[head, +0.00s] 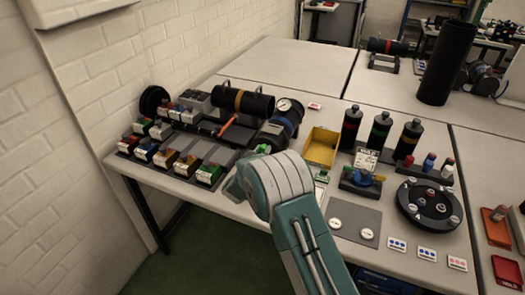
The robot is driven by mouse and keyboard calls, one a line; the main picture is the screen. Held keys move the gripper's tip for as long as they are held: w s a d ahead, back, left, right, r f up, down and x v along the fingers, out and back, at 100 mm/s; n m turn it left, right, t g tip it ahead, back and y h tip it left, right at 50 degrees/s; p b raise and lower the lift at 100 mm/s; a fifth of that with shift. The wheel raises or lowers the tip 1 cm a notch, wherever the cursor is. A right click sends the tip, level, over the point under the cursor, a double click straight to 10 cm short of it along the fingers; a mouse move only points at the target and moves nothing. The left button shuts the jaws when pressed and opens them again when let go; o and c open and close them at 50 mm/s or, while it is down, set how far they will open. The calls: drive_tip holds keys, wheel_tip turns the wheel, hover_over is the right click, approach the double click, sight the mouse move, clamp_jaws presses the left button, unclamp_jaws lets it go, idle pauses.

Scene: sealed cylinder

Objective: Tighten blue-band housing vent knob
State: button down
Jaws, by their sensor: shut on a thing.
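A dark cylindrical housing with a blue band (288,122) and a round white gauge (284,104) lies near the middle of the bench. My own teal and grey arm crosses in front of it and covers its near side. A small green part (262,149) shows just above my arm, at the near end of the housing. I cannot tell whether it is the vent knob. My gripper is hidden behind my arm, so its fingers and any hold on the knob do not show.
Left of the housing are a black cylinder with a yellow band (240,99) and rows of small coloured blocks. Right of it are a yellow bin (321,147), several dark bottles and a round black fixture (428,205). A brick wall (120,60) borders the left side.

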drive_tip(key=shift+a, duration=0.15)
drive_tip(key=shift+c, duration=2)
unclamp_jaws()
drive_tip(key=v, duration=1.2)
drive_tip(key=shift+w+a, duration=0.1)
